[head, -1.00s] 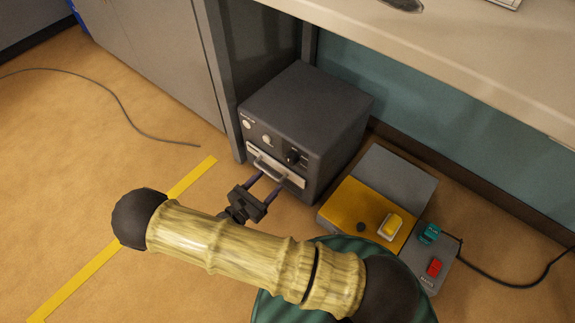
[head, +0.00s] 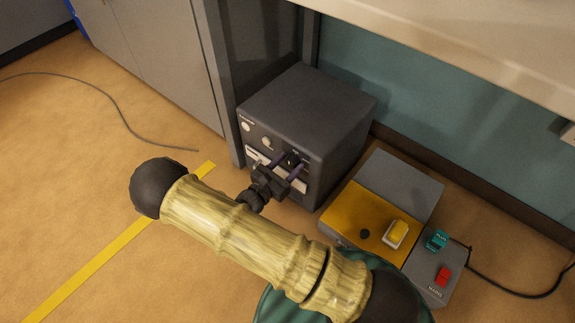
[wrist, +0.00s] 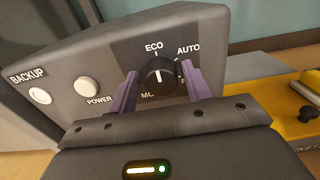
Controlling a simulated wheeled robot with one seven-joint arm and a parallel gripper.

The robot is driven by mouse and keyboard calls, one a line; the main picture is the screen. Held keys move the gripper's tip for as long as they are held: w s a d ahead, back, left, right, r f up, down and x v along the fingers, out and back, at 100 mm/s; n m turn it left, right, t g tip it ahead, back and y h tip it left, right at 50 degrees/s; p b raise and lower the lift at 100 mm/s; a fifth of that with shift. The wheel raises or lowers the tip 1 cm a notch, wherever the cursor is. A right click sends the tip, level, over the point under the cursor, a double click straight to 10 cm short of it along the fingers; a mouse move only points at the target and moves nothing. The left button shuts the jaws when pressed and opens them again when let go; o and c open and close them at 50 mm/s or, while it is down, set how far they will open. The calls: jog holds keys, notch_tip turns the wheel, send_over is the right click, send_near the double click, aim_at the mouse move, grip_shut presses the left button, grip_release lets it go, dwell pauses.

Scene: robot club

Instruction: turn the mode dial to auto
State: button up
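The mode dial (wrist: 160,76) is a round black knob on the front of a dark grey box (head: 312,100). ECO is printed above it and AUTO to its upper right; lettering below is partly hidden. Its white mark stands near vertical, in line with ECO. My gripper (wrist: 162,84) is open, with one purple finger on each side of the dial. A narrow gap seems to show on both sides; I cannot tell whether either finger touches. In the head view, my gripper (head: 289,164) is at the box's front and partly covers the dial.
A white POWER button (wrist: 87,87) and a BACKUP button (wrist: 40,95) are left of the dial. A pale drawer front with a handle lies below, mostly covered. A yellow-and-grey unit (head: 350,213) with buttons stands at right. A desk (head: 470,50) overhangs behind.

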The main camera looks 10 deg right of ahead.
jog(key=c, duration=0.6)
jog(key=shift+c, duration=0.2)
jog(key=shift+r+m+p, duration=0.1)
jog(key=shift+m+p, duration=0.3)
jog(key=shift+p, duration=0.4)
jog(key=shift+s+m+p, duration=0.1)
jog(key=shift+m+p, duration=0.5)
jog(key=shift+p, duration=0.25)
jog(key=m+p, duration=0.3)
jog(key=p, duration=0.1)
jog(key=shift+r, duration=0.1)
jog(key=m+p, duration=0.4)
jog(key=p, duration=0.1)
jog(key=shift+s+m, duration=0.1)
jog(key=shift+m, duration=0.2)
jog(key=shift+f+m+p, duration=0.4)
jog(key=shift+m+p, duration=0.7)
jog(key=shift+p, duration=0.05)
jog(key=o, duration=1)
jog(key=shift+d, duration=0.1)
jog(key=shift+c, duration=0.2)
